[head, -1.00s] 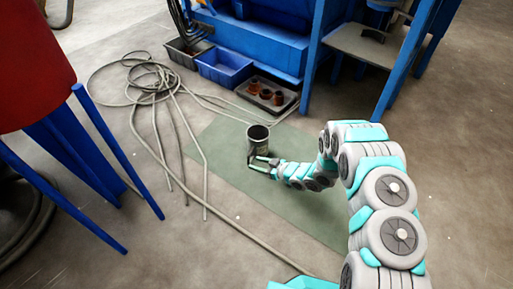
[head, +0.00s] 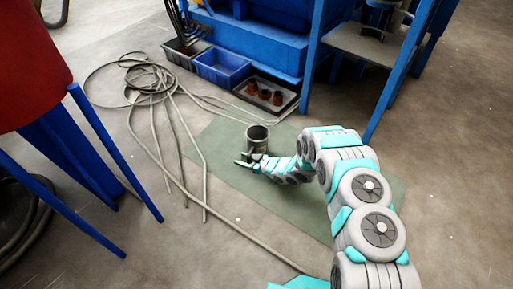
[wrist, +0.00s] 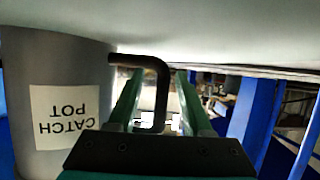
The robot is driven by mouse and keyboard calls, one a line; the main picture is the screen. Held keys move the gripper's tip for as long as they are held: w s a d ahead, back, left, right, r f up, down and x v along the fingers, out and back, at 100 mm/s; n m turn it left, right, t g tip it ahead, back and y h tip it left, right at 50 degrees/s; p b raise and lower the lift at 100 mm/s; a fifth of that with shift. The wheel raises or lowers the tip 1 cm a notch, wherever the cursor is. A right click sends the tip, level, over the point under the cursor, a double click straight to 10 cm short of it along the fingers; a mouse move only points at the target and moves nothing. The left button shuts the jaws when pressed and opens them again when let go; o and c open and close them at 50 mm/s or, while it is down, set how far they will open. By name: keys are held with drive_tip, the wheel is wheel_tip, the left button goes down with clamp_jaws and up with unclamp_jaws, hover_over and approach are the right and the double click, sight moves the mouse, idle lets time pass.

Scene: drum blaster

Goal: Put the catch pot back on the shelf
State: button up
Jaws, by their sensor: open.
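The catch pot (head: 258,143) is a grey cylinder standing upright on the green mat (head: 214,136), its open top facing up. In the wrist view the pot (wrist: 55,70) fills the left side, with its white "CATCH POT" label upside down. Its dark handle (wrist: 152,62) shows between my gripper's two fingers. My gripper (head: 243,159) is low beside the pot, on its near side in the head view. In the wrist view my gripper (wrist: 160,78) is open, its fingers apart with a gap at the handle. The grey shelf (head: 352,38) is in the blue frame at the upper right.
A blue crate (head: 222,67) and a black tray (head: 289,98) with several small brown pots stand along the blue machine. Loose hose (head: 150,85) lies on the floor at left. A red drum (head: 28,65) stands on blue legs (head: 105,150). Blue posts (head: 312,60) flank the shelf.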

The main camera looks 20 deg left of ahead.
clamp_jaws()
idle(1.4)
